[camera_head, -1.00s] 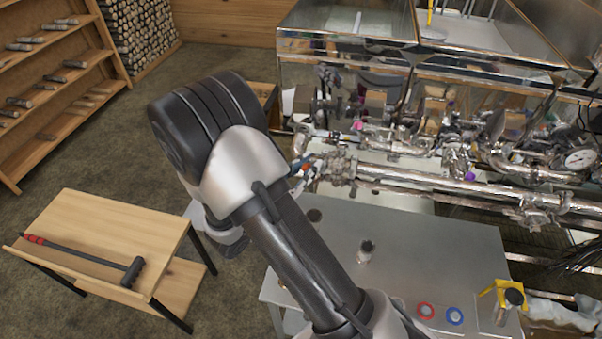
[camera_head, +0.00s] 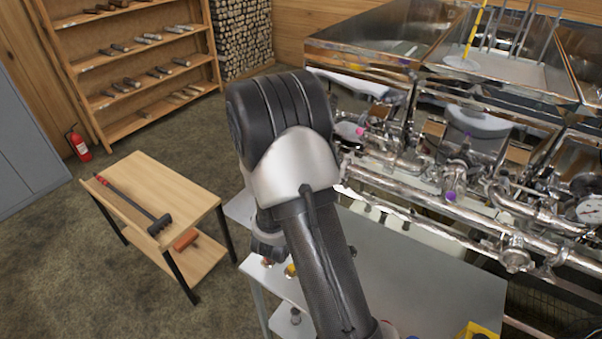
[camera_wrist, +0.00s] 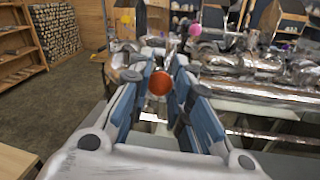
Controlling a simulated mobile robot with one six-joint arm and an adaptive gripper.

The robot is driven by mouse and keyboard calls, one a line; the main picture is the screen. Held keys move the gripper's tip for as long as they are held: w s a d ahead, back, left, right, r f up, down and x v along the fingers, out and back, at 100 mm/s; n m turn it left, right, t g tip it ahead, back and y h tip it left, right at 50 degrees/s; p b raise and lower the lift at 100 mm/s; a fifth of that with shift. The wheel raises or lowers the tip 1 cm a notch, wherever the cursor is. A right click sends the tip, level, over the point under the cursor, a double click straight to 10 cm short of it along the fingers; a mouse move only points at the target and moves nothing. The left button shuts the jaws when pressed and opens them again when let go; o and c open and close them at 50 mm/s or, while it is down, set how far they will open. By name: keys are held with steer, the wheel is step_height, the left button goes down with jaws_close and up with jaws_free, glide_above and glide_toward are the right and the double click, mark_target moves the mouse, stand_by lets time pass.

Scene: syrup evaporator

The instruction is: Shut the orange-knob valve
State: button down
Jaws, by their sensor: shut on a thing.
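The orange knob (camera_wrist: 159,83) shows as a round orange-red ball in the middle of the wrist view. My gripper (camera_wrist: 160,72) has its blue-grey fingers on both sides of the knob, closed on it. The knob sits in front of shiny metal pipework (camera_wrist: 235,60). How the valve's handle is turned cannot be made out. In the head view my own arm hides both the knob and my fingers; the arm reaches to the left end of the evaporator's pipes (camera_head: 430,200).
A pink knob (camera_wrist: 195,30) is just beyond my fingers, also visible in the head view (camera_head: 361,131). A purple knob (camera_head: 450,196) is farther right on the pipes. A grey metal table (camera_head: 420,265) stands below. A wooden table (camera_head: 165,190) with a mallet (camera_head: 135,203) stands left.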

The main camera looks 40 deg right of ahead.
steer(key=shift+r, duration=0.1)
stand_by(0.4)
steer(key=c, duration=1.4)
jaws_free()
steer(key=shift+s, duration=0.1)
steer(key=shift+c, duration=0.2)
steer(key=v, duration=1.2)
steer(key=shift+s+d, duration=0.15)
